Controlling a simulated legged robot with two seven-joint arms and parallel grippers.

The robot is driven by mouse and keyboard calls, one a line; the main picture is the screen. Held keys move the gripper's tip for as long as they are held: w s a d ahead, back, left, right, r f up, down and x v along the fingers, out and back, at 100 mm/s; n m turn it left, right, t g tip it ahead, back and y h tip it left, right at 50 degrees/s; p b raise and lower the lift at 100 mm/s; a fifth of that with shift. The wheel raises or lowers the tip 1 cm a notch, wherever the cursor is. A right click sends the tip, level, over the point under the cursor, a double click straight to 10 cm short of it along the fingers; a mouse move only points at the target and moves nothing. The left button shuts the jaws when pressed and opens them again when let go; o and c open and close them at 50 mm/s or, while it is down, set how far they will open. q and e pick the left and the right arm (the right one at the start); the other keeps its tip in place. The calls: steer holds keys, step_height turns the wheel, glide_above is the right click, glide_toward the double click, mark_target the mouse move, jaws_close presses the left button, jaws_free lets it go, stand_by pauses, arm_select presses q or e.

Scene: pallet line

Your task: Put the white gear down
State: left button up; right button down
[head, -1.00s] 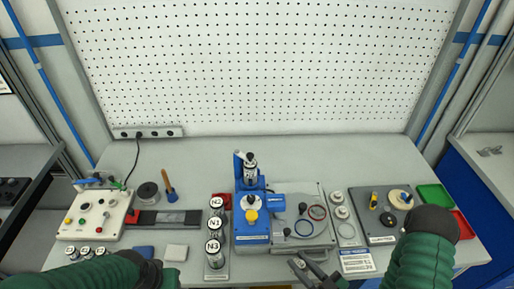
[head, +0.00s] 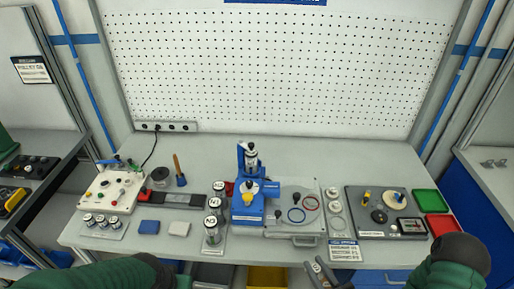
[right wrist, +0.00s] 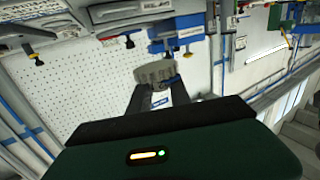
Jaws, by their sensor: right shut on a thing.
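My right gripper (head: 316,266) is in front of the bench's front edge in the head view. In the right wrist view the gripper (right wrist: 152,90) is shut on a toothed round gear (right wrist: 155,72), which looks grey in the shade; I take it as the white gear. The gear is at the fingertips, clear of any surface I can see. In the head view I cannot make out the gear at the fingers. My left forearm shows at the lower left of the head view, but its gripper is out of sight.
The bench (head: 260,255) carries a blue press (head: 247,200), a grey plate with rings (head: 297,212), and a dark board (head: 370,228) with a cream disc (head: 394,200). Green (head: 426,201) and red (head: 437,228) trays stand at right. A yellow bin (head: 267,277) is below.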

steer(key=w+d+r+m+t+h, duration=0.1)
steer(key=w+d+r+m+h, duration=0.2)
steer(key=w+h, duration=0.3)
steer(key=shift+w+d+m+h, duration=0.25)
steer(key=shift+w+m+h, duration=0.05)
steer(key=shift+w+m, duration=0.6)
